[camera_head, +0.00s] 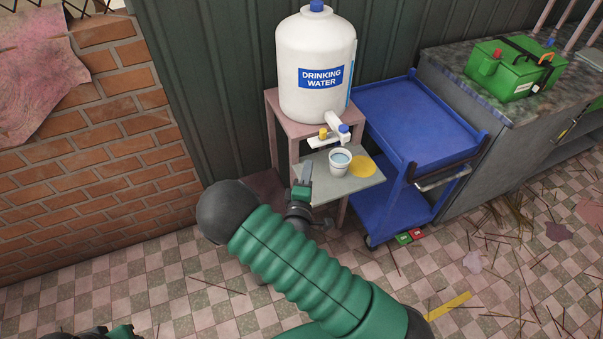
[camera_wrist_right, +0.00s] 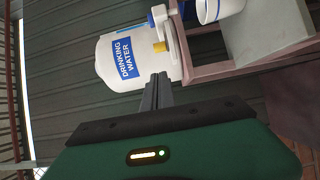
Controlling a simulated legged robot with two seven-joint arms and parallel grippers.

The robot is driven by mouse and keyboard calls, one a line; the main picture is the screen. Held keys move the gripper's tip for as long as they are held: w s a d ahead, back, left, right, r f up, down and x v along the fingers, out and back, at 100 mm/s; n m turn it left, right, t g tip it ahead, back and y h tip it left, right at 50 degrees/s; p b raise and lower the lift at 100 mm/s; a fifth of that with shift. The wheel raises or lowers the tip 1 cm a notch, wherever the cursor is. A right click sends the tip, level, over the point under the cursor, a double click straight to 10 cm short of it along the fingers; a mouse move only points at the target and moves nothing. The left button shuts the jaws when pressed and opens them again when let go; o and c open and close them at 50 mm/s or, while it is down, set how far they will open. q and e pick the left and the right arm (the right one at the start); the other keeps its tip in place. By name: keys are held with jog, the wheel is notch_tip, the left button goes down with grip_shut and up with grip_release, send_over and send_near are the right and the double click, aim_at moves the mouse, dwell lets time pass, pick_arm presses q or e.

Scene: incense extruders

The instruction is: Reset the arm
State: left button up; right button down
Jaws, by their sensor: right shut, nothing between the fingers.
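My right gripper (camera_head: 306,168) is shut and empty, in front of the left edge of the small grey shelf (camera_head: 318,190). In the right wrist view its closed fingers (camera_wrist_right: 158,90) point toward the water jug, with nothing between them. The white jug (camera_head: 315,75), labelled "DRINKING WATER", stands on a pinkish stand (camera_head: 272,108). Its tap (camera_head: 335,132) has a yellow part and a blue part. A white cup (camera_head: 340,169) with water in it stands upright on the shelf, right of my gripper and apart from it. My left gripper's fingers are not visible.
A yellow disc (camera_head: 362,167) lies beside the cup. A blue cart (camera_head: 405,112) stands right of the stand. A counter (camera_head: 440,65) carries a green box (camera_head: 512,70). A brick wall (camera_head: 100,130) is at left. The checkered floor (camera_head: 170,285) has scattered sticks.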

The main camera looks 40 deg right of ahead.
jog(key=shift+s+a, duration=0.15)
jog(key=shift+a, duration=0.1)
jog(key=shift+f, duration=0.1)
